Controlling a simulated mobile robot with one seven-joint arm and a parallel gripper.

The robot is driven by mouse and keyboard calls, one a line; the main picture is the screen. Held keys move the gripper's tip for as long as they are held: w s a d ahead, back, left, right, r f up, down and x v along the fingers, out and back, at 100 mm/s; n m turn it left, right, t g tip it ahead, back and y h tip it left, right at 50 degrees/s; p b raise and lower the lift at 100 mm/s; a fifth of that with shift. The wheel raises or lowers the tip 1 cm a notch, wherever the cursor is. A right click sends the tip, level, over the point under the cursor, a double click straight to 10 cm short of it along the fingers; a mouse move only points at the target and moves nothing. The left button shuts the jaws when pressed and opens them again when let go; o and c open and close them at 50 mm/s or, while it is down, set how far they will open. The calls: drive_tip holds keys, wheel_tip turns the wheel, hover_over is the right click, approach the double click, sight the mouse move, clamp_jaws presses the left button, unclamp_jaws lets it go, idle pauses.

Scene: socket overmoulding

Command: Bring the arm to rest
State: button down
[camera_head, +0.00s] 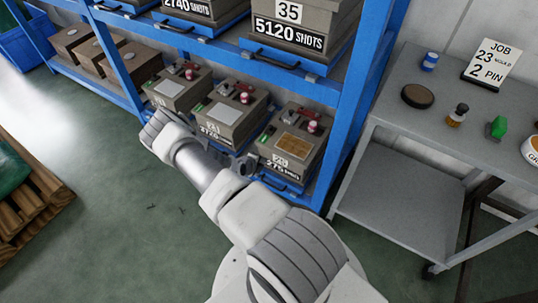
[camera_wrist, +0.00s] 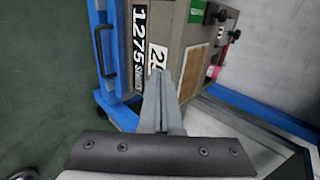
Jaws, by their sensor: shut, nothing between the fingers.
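My gripper (camera_wrist: 161,80) shows in the wrist view with its two grey fingers together and nothing between them. It points towards the front of a grey-brown mould box (camera_wrist: 175,45) with a number plate and a "1275 SHOTS" label. The fingers cover part of the number plate, and I cannot tell whether they touch the box. In the head view my arm (camera_head: 205,175) reaches up and left in front of the blue rack, bent at the elbow. The same box (camera_head: 311,153) seems to be the right one on the rack's lower shelf.
The blue rack (camera_head: 357,95) holds several mould boxes close to my arm. A grey trolley (camera_head: 400,190) on the right carries a job sign (camera_head: 490,62), a dark disc (camera_head: 417,96) and small items. A wooden pallet (camera_head: 40,195) lies left.

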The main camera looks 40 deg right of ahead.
drive_tip(key=p+v, duration=0.1)
drive_tip(key=v, duration=0.4)
drive_tip(key=shift+s+a+r, duration=0.1)
drive_tip(key=shift+a+r, duration=0.1)
drive_tip(key=shift+a, duration=0.15)
